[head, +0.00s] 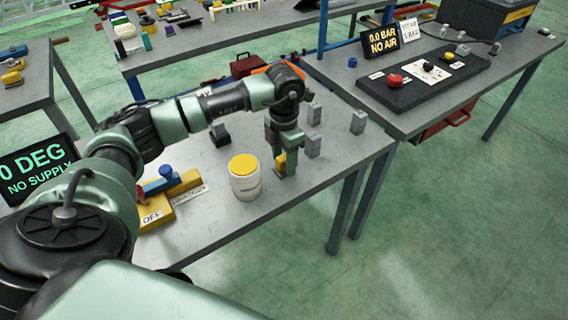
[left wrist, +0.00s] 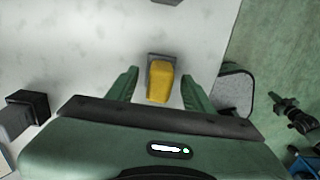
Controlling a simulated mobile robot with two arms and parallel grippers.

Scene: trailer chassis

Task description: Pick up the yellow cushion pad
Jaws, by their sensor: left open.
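The yellow cushion pad (left wrist: 160,83) shows in the left wrist view as a small yellow piece with a grey part at its far end. It lies between the two green fingers of my left gripper (left wrist: 160,88), with a gap on either side. In the head view the pad (head: 280,161) is partly hidden by the fingers. My left gripper (head: 283,168) points down over the table there, open and holding nothing. My right gripper is in neither view.
Several grey blocks (head: 313,146) stand right of the gripper on the grey table (head: 222,238). A yellow fixture (head: 184,187) with an OFF label lies further left. The front of the table is clear.

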